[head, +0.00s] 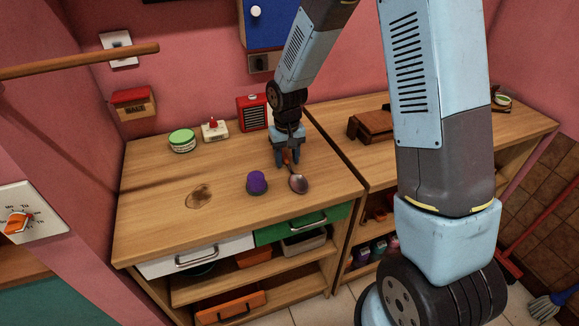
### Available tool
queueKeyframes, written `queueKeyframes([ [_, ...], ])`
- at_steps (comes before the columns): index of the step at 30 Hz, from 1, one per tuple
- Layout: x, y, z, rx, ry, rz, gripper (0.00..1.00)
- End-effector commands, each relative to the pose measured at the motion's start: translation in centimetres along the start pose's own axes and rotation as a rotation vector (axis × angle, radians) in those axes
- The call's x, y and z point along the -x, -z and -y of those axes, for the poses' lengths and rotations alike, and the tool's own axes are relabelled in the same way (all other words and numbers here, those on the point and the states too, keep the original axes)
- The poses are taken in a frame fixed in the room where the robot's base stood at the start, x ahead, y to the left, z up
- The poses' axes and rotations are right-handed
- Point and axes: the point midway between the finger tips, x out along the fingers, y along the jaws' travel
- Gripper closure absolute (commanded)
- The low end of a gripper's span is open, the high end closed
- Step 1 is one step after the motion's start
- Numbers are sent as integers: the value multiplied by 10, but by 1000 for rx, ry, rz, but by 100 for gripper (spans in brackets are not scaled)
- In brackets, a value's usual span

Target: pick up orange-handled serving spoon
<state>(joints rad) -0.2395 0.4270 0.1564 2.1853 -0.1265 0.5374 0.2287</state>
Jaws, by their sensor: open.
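The orange-handled serving spoon (298,183) lies on the wooden top of the pot shelf. Its dark metal bowl points toward the front edge, and its orange handle runs back under my gripper. My gripper (288,162) points down over the handle with its jaws open. The fingers are on or close beside the handle; I cannot tell whether they touch it. The far end of the handle is hidden by my gripper.
A purple cup-like object (257,182) stands just left of the spoon. A green-lidded tin (182,141), a white box with a red knob (215,130) and a red radio-like box (252,113) stand along the back.

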Motion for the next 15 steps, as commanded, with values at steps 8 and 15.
queueKeyframes([
  [8,0,0,0,0,0,0,64],
  [15,0,0,0,0,0,0,87],
])
